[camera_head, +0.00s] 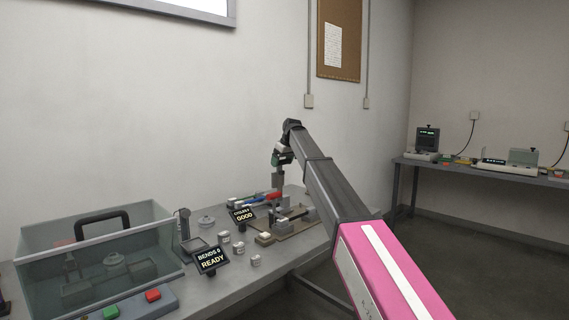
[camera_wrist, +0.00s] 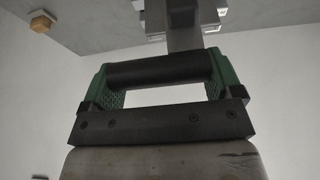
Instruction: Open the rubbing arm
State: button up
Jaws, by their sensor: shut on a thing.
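The rubbing rig (camera_head: 285,232), with a brown base, grey posts and a dark bar, stands near the far end of the grey bench.
Two small signs, a count display (camera_head: 243,214) and a "READY" display (camera_head: 210,260), stand in front. A clear box with a black handle (camera_head: 100,228) fills the left of the bench. The wall lies close behind.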

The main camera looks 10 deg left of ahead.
jog(key=shift+a+f, duration=0.1)
jog(key=shift+f, duration=0.4)
jog(key=o, duration=1.1)
jog(key=shift+v, duration=5.45)
